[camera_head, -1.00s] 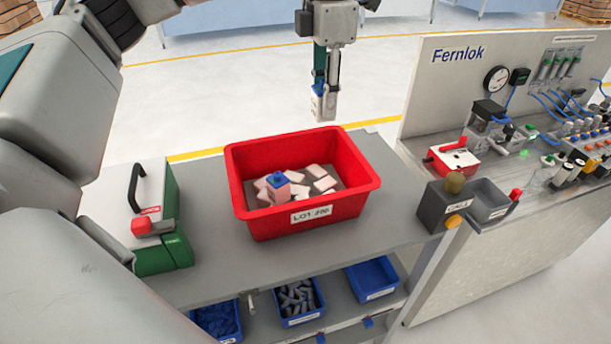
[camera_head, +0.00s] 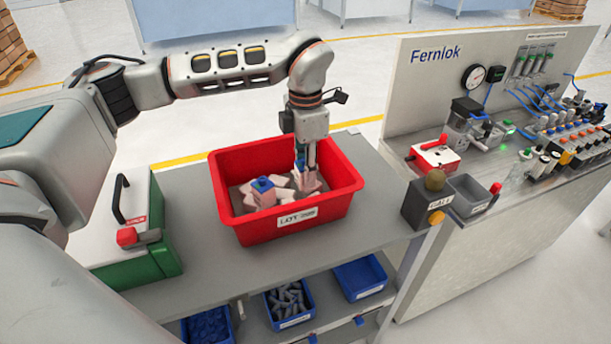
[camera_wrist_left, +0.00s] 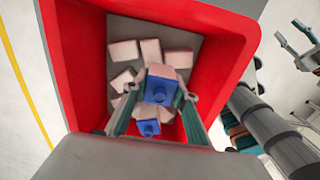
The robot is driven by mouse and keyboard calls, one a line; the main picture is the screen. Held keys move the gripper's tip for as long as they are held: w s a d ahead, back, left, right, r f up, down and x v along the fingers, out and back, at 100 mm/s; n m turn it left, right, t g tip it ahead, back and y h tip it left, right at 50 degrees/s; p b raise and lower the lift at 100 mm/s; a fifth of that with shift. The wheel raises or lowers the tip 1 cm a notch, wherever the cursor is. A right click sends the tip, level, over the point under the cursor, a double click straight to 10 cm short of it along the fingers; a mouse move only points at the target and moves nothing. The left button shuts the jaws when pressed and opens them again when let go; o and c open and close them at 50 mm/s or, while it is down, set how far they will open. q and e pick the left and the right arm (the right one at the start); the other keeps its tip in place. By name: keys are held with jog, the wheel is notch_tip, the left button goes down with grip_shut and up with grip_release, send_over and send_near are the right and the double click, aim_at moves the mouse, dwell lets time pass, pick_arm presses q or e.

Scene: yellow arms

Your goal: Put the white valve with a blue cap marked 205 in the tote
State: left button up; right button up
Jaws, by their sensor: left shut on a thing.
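My left gripper (camera_head: 304,168) reaches down into the red tote (camera_head: 290,235). It is shut on a white valve with a blue cap (camera_head: 308,182), which looks pinkish against the red walls. In the left wrist view this valve (camera_wrist_left: 161,72) sits between the fingertips, cap toward the camera. I cannot read its number. A second blue-capped valve (camera_head: 262,196) stands in the tote to the left of the held one. Its cap (camera_wrist_left: 148,128) also shows low in the left wrist view. The gripper partly hides the held valve.
Several pale blocks (camera_wrist_left: 149,50) lie on the tote floor. A green and white case (camera_head: 140,225) stands left of the tote. A grey control box (camera_head: 426,203) and the Fernlok bench (camera_head: 500,200) are to the right. Blue bins (camera_head: 290,302) sit on the shelf below.

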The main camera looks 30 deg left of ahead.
pick_arm(q)
notch_tip(320, 180, down, 2)
jog(key=shift+f, duration=0.15)
jog(key=shift+f, duration=0.2)
jog(key=o, duration=1.1)
jog(key=shift+o, duration=0.2)
